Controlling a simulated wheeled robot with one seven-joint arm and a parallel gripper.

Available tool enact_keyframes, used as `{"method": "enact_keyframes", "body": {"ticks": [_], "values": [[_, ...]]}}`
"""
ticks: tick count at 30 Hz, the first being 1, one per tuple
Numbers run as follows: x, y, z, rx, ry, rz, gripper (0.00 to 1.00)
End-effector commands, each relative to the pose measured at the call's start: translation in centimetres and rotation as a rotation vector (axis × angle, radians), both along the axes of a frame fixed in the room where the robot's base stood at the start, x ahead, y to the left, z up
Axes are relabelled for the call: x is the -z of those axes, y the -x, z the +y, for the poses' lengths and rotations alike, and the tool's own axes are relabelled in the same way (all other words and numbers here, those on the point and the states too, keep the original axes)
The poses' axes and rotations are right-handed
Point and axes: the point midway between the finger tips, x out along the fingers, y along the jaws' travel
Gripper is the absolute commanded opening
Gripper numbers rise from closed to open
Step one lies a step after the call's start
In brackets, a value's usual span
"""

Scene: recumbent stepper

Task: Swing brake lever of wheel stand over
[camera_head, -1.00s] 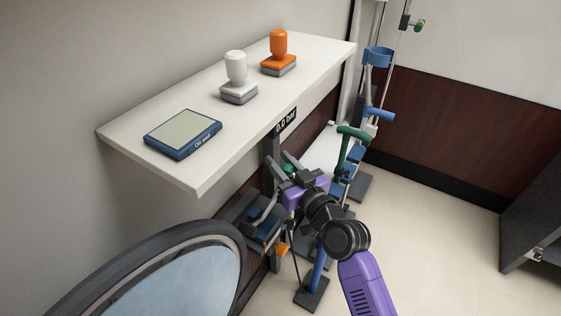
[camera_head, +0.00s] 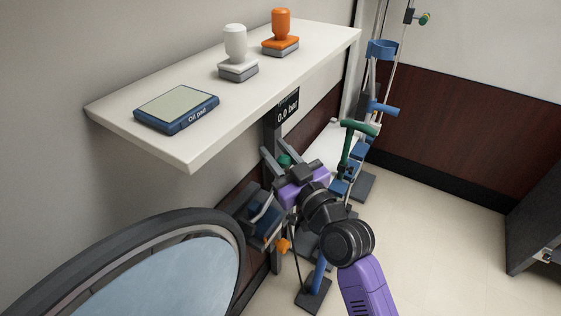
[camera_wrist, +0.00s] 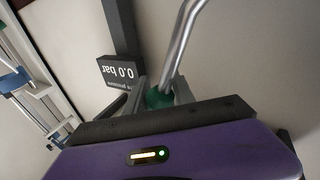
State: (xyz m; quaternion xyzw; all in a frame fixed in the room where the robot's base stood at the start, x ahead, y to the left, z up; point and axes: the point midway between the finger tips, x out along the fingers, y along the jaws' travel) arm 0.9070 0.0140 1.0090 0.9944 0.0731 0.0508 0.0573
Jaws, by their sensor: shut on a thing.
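The brake lever shows in the wrist view as a bent silver rod (camera_wrist: 180,45) with a green knob (camera_wrist: 158,97) at its end. My gripper (camera_head: 284,158) is shut on the green knob, which also shows between its fingers in the head view (camera_head: 285,160). In the wrist view the knob sits between the grey fingers, with the rod running up and to the right. The large wheel (camera_head: 225,222) with a dark rim and pale blue disc stands at lower left in the head view. My gripper hides most of the lever there.
A white shelf (camera_head: 205,140) above my gripper holds an ink pad (camera_head: 177,108), a white stamp (camera_head: 237,55) and an orange stamp (camera_head: 281,35). A "0.0 bar" display (camera_head: 288,108) is on a dark post. A green-handled blue stand (camera_head: 355,140) is close right. Open floor lies farther right.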

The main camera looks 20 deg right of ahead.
Motion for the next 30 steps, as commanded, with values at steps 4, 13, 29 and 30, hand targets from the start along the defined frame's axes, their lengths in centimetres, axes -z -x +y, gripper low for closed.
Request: {"method": "enact_keyframes", "body": {"ticks": [4, 13, 29, 30], "values": [[0.2, 1.0, 1.3, -0.002, 0.09, -0.07, 0.0], [-1.0, 2.8, 3.7, 0.0, 0.262, -0.193, 0.0], [-2.0, 4.5, 6.2, 0.0, 0.429, -0.31, 0.0], [-2.0, 4.6, 6.3, -0.001, 0.433, -0.313, 0.0]]}}
